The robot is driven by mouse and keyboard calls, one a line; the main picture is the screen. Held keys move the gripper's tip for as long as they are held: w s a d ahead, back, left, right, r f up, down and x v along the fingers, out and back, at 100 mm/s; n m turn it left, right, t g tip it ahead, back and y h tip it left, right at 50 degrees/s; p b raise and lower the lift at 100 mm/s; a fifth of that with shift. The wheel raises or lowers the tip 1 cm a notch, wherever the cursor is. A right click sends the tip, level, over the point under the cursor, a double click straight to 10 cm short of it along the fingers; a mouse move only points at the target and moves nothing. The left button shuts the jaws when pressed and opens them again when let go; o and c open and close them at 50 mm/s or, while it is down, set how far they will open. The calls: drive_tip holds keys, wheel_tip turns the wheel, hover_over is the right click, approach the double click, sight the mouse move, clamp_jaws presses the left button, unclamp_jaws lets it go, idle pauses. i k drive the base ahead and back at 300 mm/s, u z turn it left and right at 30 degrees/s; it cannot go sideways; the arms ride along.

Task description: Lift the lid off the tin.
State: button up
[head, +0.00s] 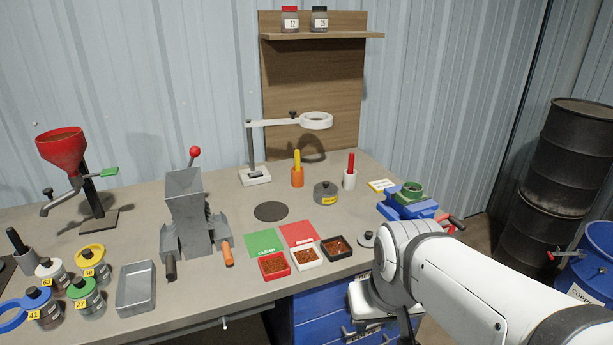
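A low round grey tin (326,195) with a yellow label stands on the workbench right of centre. A dark knob sits on its top, so its lid appears to be on. A small grey disc with a dark knob (366,239) shows near the bench's front edge, partly beside my arm; I cannot tell if it is another lid or tin. My arm reaches in from the lower right and bends down in front of the bench, well apart from the tin. I cannot make out my gripper's fingers.
Numbered lidded jars (83,292) stand far left.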

sight(324, 188)
drive_tip(key=u, duration=0.05)
drive_tip(key=i, duration=0.85)
drive_tip(key=z, duration=0.1)
